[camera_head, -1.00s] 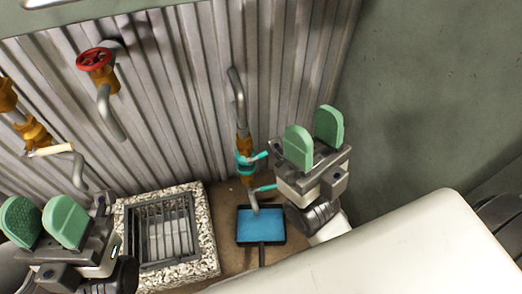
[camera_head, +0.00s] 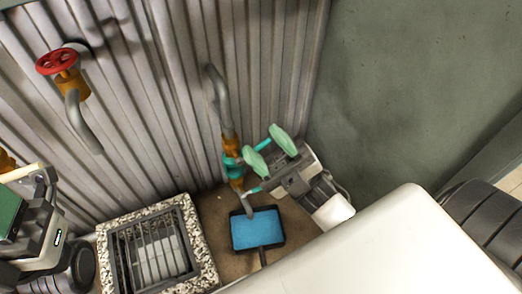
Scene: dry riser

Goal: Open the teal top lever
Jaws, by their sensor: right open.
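The riser in the middle is a grey pipe (camera_head: 217,95) with brass and teal valve parts (camera_head: 231,160) against the corrugated wall. The teal top lever (camera_head: 262,145) sticks out to the right from the upper valve. A lower teal lever (camera_head: 252,189) sits beneath it. My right gripper (camera_head: 268,151) is open, its two green fingers pointing up and left, close to the top lever. The lever's tip shows near the gap between the fingers; I cannot tell whether they touch it. My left gripper (camera_head: 10,215) is at the left edge, partly cut off.
A blue tray (camera_head: 258,229) with a dark rim lies below the riser. A stone-edged drain with a grate (camera_head: 152,250) is to its left. A red handwheel valve (camera_head: 59,62) and a cream-handled lever (camera_head: 22,172) are farther left. A green-grey wall (camera_head: 420,110) stands at right.

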